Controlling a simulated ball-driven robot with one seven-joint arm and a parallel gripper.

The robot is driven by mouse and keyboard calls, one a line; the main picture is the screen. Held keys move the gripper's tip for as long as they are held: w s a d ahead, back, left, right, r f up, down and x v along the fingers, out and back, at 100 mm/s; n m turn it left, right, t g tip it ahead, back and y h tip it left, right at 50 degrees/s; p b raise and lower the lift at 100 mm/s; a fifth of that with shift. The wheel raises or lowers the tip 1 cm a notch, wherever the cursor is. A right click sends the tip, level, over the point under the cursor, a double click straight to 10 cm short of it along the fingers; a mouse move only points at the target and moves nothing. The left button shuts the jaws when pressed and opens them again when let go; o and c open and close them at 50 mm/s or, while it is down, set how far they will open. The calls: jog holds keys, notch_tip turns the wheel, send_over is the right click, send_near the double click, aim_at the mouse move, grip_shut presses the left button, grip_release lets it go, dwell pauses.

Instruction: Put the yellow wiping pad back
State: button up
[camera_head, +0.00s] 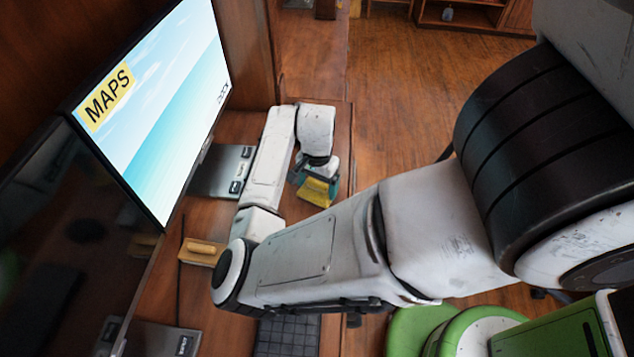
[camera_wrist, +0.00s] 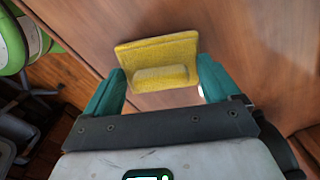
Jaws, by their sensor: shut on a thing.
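The yellow wiping pad (camera_wrist: 155,52) is a flat pad with a raised grip block on its back. My gripper (camera_wrist: 162,74) has a teal finger on each side of that block and is shut on it. In the head view the pad (camera_head: 316,191) shows at the end of my bent arm, under the teal fingers of my gripper (camera_head: 310,178). It is over the wooden desk, near its right edge. I cannot tell whether the pad touches the desk.
A tan block with a raised grip (camera_head: 202,251) lies on the desk (camera_head: 228,128) left of my elbow. A monitor (camera_head: 160,95) on a grey base (camera_head: 222,172) stands at the left. A dark keyboard (camera_head: 288,336) lies nearer. Green stools (camera_head: 425,330) stand at the lower right.

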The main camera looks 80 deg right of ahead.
aim_at(317, 184)
jog(key=o, duration=0.7)
jog(key=shift+f, duration=0.1)
jog(key=shift+c, duration=0.2)
notch_tip(317, 184, up, 12)
